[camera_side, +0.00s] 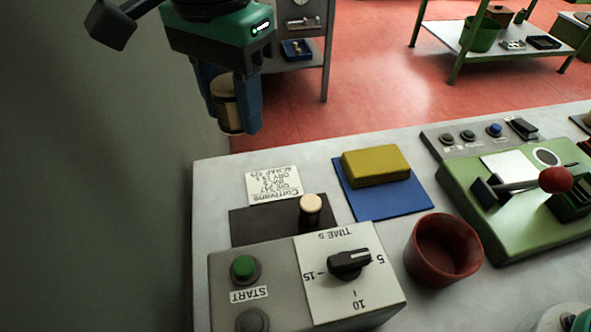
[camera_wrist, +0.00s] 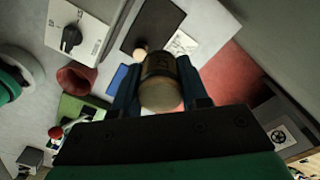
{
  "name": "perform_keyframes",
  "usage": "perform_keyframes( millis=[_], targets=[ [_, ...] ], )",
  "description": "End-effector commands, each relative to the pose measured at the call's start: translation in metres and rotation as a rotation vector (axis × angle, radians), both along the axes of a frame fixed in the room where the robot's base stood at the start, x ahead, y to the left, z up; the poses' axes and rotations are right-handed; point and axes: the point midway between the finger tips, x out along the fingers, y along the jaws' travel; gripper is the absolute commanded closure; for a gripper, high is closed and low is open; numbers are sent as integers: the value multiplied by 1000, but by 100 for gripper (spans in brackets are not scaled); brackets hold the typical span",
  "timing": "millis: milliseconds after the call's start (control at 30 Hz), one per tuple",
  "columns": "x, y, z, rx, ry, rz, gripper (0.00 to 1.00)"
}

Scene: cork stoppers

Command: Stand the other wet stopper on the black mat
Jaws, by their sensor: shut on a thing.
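My gripper (camera_side: 232,105) is shut on a cork stopper (camera_side: 226,102) and holds it high above the left back corner of the table. The held stopper also shows between the fingers in the wrist view (camera_wrist: 160,84), with a darker band near one end. The black mat (camera_side: 262,224) lies flat on the table below and to the right of my gripper. One pale-topped stopper (camera_side: 311,209) stands upright at the mat's right end. The rest of the mat is bare, though the grey timer box hides its front edge.
The timer box (camera_side: 304,280) with a green button and dial stands in front of the mat. A paper note (camera_side: 274,185) lies behind it. A blue mat (camera_side: 385,196) with a yellow block (camera_side: 375,166), a red cup (camera_side: 443,250) and a green lever machine (camera_side: 520,200) are to the right.

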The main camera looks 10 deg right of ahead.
Motion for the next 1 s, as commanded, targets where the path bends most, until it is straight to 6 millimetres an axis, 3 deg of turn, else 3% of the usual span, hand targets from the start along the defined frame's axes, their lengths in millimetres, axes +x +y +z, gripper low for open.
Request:
perform_keyframes(
  millis=[233,700,1000],
  targets=[
    [-1,2,-34,0,0,-1,100],
    [-1,2,-147,0,0,-1,100],
    [-1,2,-182,0,0,0,100]
  ],
)
